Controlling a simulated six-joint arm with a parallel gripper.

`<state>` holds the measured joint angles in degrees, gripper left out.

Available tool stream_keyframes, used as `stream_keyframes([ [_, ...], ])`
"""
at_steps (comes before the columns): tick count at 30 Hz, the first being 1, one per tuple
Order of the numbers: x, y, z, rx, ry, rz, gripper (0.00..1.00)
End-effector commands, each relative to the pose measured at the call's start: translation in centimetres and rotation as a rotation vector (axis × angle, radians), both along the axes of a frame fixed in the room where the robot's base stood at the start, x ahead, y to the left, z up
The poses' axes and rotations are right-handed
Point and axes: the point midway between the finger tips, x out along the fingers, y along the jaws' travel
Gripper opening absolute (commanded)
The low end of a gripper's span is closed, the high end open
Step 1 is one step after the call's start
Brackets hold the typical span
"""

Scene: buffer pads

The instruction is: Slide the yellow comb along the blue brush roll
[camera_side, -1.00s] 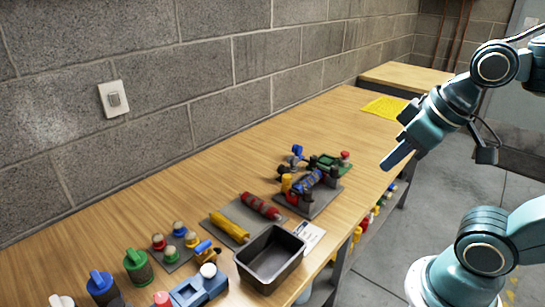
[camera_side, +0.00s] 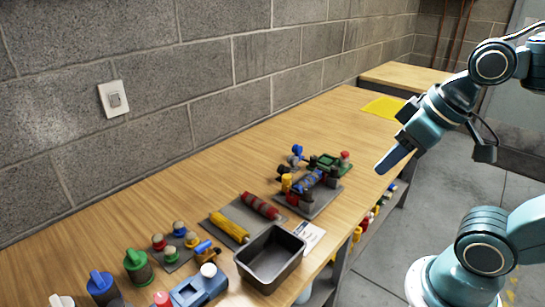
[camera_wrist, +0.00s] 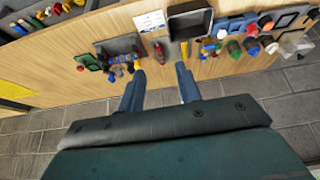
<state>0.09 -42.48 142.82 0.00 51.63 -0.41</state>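The blue brush roll (camera_side: 309,181) lies in a dark grey holder (camera_side: 318,208) with dark end blocks on the bench. A small yellow piece (camera_side: 287,182) stands at the holder's left end; it may be the yellow comb, but it is too small to tell. My gripper (camera_side: 385,168) hangs to the right of the holder, well above and apart from it. In the wrist view my gripper (camera_wrist: 160,69) is open, its two blue fingers apart with nothing between them. The holder shows small beyond the left finger.
A grey tray with a yellow roll (camera_side: 229,228) and a red roll (camera_side: 259,206) lies left of the holder. A black bin (camera_side: 271,258) stands in front. Several coloured knobs and bottles fill the near left. A yellow sheet (camera_side: 384,107) lies at the far end. The back bench is mostly clear.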

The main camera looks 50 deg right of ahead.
Motion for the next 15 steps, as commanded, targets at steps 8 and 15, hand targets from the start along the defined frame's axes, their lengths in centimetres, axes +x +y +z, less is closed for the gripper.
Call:
stream_keyframes([
  [8, 2.5, -0.4, 1.2, -0.034, 0.040, 0.046, 0.35],
  [15, 6.9, -1.4, 2.4, -0.083, 0.101, 0.128, 0.35],
])
